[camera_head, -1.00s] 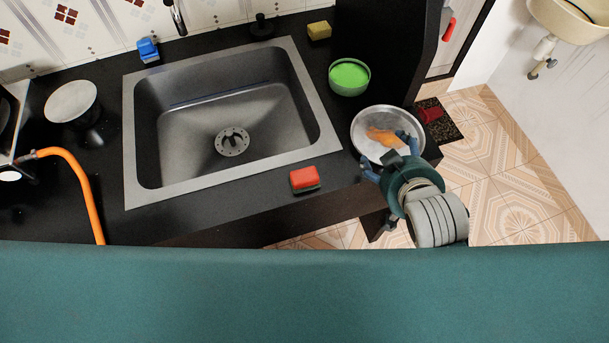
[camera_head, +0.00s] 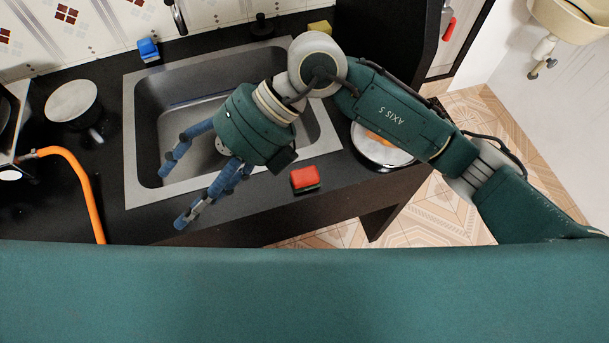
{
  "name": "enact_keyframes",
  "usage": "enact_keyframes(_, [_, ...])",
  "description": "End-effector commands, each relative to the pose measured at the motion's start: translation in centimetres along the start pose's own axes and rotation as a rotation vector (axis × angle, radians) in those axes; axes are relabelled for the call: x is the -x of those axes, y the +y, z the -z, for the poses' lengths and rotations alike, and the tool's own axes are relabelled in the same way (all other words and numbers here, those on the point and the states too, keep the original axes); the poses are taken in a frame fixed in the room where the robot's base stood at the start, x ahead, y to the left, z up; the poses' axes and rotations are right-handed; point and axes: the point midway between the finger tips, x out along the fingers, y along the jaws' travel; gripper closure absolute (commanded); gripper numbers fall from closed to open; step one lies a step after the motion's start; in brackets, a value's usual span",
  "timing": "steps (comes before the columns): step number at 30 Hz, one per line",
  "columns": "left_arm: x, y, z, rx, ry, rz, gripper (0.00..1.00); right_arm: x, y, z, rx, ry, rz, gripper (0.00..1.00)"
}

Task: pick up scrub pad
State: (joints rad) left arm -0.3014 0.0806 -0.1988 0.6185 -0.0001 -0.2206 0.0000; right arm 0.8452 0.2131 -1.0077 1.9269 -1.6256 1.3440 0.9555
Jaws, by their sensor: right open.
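A red pad with a dark green underside (camera_head: 305,179), which looks like the scrub pad, lies on the black counter just in front of the sink's front right corner. My right gripper (camera_head: 174,192) is open and empty, with its blue fingers spread over the front left part of the sink. It is to the left of the red pad and apart from it. A blue scrubber (camera_head: 148,49) sits at the back left of the counter. A yellow sponge (camera_head: 319,28) is at the back, partly hidden by my right arm. My left gripper is not in view.
The steel sink (camera_head: 136,150) is partly covered by my right arm. A metal plate (camera_head: 367,149) with something orange is partly hidden at the right. A pot (camera_head: 72,100) and an orange hose (camera_head: 80,185) are at the left. The counter around the red pad is clear.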

Motion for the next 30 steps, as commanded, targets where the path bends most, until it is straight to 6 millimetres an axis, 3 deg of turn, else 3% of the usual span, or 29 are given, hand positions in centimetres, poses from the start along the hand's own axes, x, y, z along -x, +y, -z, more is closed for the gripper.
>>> enact_keyframes(1, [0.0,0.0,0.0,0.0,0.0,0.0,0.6,1.0,-4.2,-0.8,-0.009,-0.004,0.191,0.27])
enact_keyframes(3, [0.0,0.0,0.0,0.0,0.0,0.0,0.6,3.2,-9.2,-1.7,-0.041,-0.016,0.421,0.27])
enact_keyframes(6, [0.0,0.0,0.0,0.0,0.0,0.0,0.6,7.1,-14.2,-2.7,-0.095,-0.049,0.675,0.27])
enact_keyframes(9, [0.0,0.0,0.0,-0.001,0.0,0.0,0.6,10.3,-16.7,-3.2,-0.139,-0.081,0.832,0.27])
enact_keyframes(12, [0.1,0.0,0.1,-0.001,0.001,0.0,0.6,11.7,-18.1,-3.4,-0.165,-0.097,0.906,0.27])
enact_keyframes(14, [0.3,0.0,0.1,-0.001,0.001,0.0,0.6,11.6,-18.9,-3.3,-0.171,-0.098,0.92,0.27])
enact_keyframes(21, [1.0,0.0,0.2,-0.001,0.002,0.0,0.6,9.4,-21.8,-3.3,-0.171,-0.097,0.919,0.27])
enact_keyframes(30, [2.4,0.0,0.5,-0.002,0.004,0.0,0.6,7.8,-24.0,-2.8,-0.17,-0.094,0.917,0.27])
